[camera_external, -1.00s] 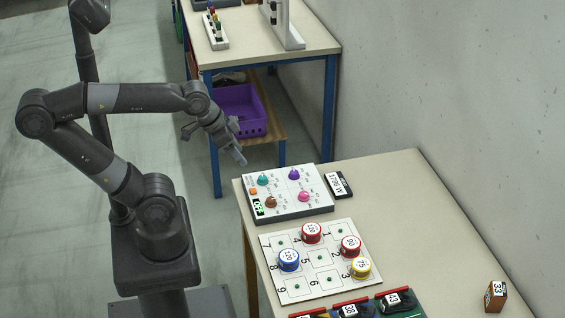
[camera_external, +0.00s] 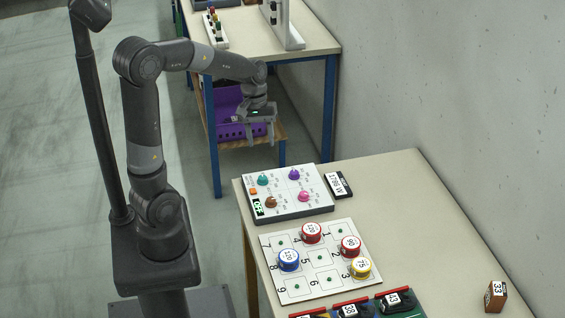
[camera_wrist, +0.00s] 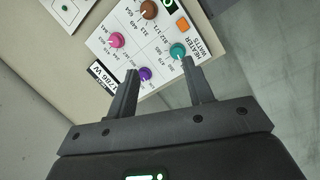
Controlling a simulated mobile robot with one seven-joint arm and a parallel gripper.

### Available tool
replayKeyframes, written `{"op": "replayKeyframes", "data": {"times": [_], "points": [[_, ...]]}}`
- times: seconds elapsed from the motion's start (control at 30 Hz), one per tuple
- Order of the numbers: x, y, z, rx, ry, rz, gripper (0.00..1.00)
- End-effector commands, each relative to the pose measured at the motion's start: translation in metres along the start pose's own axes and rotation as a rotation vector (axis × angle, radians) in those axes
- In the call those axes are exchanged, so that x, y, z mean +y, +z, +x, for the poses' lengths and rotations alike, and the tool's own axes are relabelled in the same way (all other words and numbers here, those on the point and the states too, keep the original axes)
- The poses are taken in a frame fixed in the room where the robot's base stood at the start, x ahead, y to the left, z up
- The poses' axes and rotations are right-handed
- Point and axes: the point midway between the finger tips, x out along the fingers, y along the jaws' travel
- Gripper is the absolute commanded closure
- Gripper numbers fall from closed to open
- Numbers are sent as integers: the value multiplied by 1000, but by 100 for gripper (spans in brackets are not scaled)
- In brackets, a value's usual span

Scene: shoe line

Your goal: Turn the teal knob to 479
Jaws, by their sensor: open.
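The teal knob (camera_external: 263,179) sits at the upper left of a white control panel (camera_external: 290,208) on the near table. It also shows in the wrist view (camera_wrist: 178,51), beside lettering that reads "HEATER WATTS" and near the tip of the right finger. The panel also carries a purple knob (camera_external: 294,174), a brown knob (camera_external: 271,202) and a pink knob (camera_external: 304,196). My gripper (camera_external: 258,143) is open and empty, pointing down above and behind the panel, apart from the knob. The knob's exact setting is too small to read.
A dark display reading "1786 W" (camera_external: 338,185) lies right of the panel. An orange button (camera_external: 253,191) is on the panel. A numbered board (camera_external: 318,283) with several coloured discs lies in front. A purple crate (camera_external: 230,131) stands on the far table's lower shelf. The table's right side is mostly clear.

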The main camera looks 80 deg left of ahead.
Motion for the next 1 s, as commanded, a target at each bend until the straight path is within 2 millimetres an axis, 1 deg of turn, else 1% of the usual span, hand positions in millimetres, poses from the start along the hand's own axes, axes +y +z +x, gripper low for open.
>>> {"op": "replayKeyframes", "data": {"times": [0.03,0.1,0.2,0.33,0.43,0.57,0.67,0.9,1.0], "points": [[-5,-16,7,-33,-6,-78,53],[-10,-34,14,-71,-8,-175,53],[-18,-55,24,-117,-12,-291,53],[-26,-71,32,-154,-15,-384,53],[-28,-76,36,-168,-17,-417,53],[-28,-76,45,-171,-16,-424,53],[-28,-72,61,-173,-18,-423,53],[-27,-65,106,-172,-18,-421,53],[-27,-62,122,-172,-18,-422,53]]}}
